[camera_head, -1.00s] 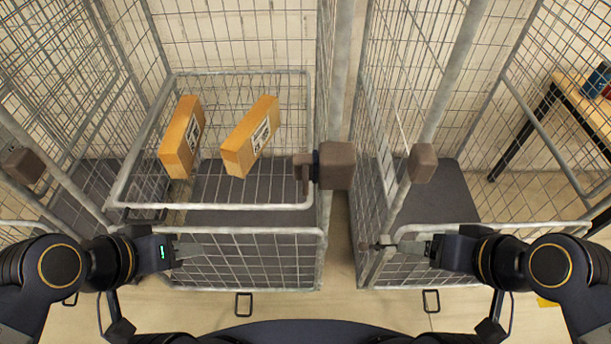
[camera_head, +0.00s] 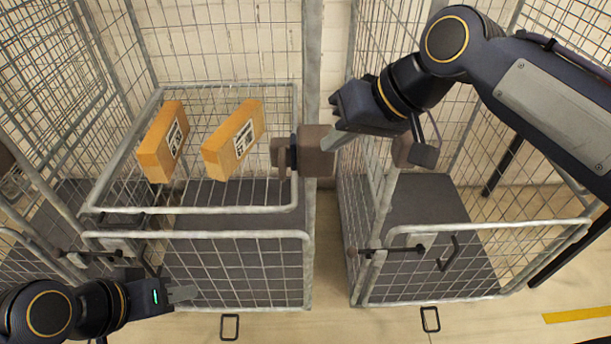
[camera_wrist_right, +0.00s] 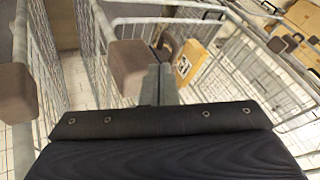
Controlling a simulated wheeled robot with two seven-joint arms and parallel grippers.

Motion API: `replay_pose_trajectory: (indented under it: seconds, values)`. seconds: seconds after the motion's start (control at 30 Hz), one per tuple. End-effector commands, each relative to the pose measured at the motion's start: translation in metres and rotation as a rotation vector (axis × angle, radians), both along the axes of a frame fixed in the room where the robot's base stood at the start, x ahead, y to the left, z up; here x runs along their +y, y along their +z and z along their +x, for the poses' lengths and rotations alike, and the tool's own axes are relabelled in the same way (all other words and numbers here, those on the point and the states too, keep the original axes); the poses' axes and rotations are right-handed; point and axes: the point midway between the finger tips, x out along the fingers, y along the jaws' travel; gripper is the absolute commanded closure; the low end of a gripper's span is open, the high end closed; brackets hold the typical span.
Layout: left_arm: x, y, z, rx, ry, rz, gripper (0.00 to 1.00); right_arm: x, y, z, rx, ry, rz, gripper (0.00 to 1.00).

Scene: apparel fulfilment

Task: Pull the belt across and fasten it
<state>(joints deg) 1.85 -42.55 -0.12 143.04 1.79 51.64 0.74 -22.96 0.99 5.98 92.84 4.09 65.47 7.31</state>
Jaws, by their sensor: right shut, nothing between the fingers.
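A brown-grey block (camera_head: 318,163) is at the inner post of the left cage, with a smaller dark end piece (camera_head: 284,154) on its left side. A second brown block (camera_head: 404,152) at the right cage's post is partly covered by my right arm. No strap can be made out between them. My right gripper (camera_head: 328,146) is shut and empty, its tips at the first block. In the right wrist view the shut fingers (camera_wrist_right: 160,72) are beside a brown block (camera_wrist_right: 127,68); contact cannot be told. My left gripper (camera_head: 190,293) is low before the left cage; its jaw state is unclear.
Two orange boxes (camera_head: 163,142) (camera_head: 233,139) lie in the left cage's wire basket. The right cage (camera_head: 440,205) has an empty dark floor. Their wire walls and posts stand close around my right arm. A narrow gap separates the cages.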

Motion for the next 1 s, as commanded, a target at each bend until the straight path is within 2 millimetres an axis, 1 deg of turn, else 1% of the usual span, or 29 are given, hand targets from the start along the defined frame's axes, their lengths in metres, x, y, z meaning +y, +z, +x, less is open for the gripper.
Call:
replay_pose_trajectory:
  seconds: [0.3, 0.43, 0.53, 0.8, 1.0]
  values:
    - [0.0, 0.0, 0.0, 0.0, 0.0, 0.0, 0.64, 0.001, 0.001, 0.001, 0.0, 0.001, 0.001, 1.0]
    - [0.0, 0.0, 0.0, 0.0, 0.0, 0.0, 0.64, 0.005, -0.006, 0.003, 0.001, 0.002, 0.0, 1.0]
    - [0.0, -0.001, 0.0, 0.0, 0.0, 0.0, 0.64, 0.013, -0.018, 0.006, 0.001, 0.003, -0.002, 1.0]
    - [0.0, -0.001, 0.0, 0.0, 0.0, 0.0, 0.64, 0.039, -0.058, 0.02, 0.003, 0.004, -0.002, 1.0]
    - [0.0, -0.001, 0.0, 0.0, 0.0, 0.0, 0.64, 0.051, -0.075, 0.027, 0.0, 0.002, 0.0, 1.0]
